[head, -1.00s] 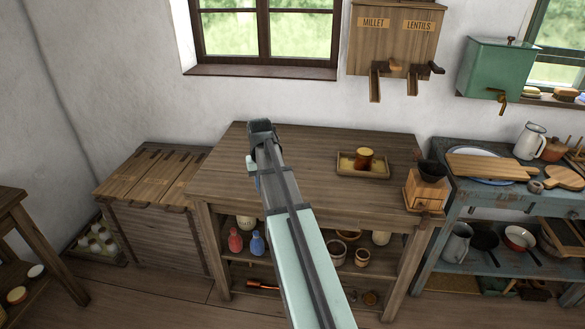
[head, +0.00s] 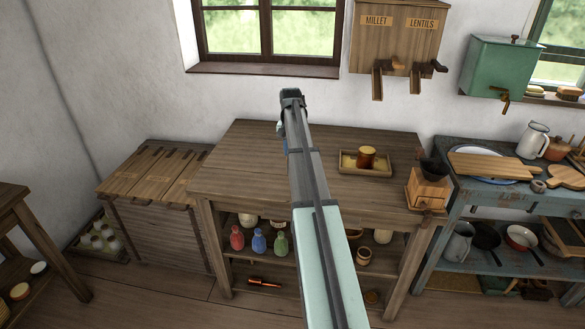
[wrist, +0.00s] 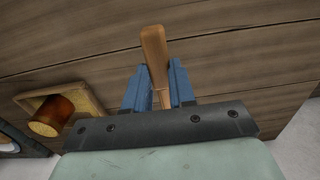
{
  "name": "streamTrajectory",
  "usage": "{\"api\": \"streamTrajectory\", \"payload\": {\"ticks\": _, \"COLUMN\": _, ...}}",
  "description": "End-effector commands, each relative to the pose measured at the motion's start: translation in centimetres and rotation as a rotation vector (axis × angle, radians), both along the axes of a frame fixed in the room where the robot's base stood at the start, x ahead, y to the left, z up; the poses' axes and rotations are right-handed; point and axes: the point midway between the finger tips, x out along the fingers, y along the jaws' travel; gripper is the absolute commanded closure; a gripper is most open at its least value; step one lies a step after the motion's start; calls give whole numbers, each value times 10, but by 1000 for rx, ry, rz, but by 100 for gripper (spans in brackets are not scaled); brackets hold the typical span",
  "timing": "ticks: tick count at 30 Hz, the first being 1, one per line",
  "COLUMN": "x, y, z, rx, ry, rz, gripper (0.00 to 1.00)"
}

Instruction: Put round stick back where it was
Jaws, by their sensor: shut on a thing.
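My gripper (wrist: 158,88) is shut on the round stick (wrist: 154,48) in the wrist view. The stick is a smooth brown wooden rod, held between two blue fingers, and its wider end points away past the fingertips. Wooden planks lie behind it; I cannot tell the gap to them. In the head view my gripper (head: 287,122) is over the back of the wooden table (head: 240,160), largely hidden behind my arm, and the stick cannot be made out.
A wooden tray (head: 346,169) with a round brown container (head: 366,155) stands on the table, right of my arm. A wooden box grinder (head: 427,188) stands at the table's right corner. A dispenser (head: 396,40) hangs on the wall. The tabletop's left part is clear.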

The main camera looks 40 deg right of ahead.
Motion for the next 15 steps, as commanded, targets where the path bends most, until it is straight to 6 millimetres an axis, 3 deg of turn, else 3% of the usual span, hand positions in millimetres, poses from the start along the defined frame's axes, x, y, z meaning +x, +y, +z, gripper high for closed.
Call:
{"api": "streamTrajectory", "payload": {"ticks": 7, "x": -1, "y": 1, "z": -40, "rx": 1, "ry": 3, "rz": 1, "gripper": 100}}
{"api": "streamTrajectory", "payload": {"ticks": 15, "x": -1, "y": 1, "z": -62, "rx": 1, "ry": 1, "rz": 1, "gripper": 100}}
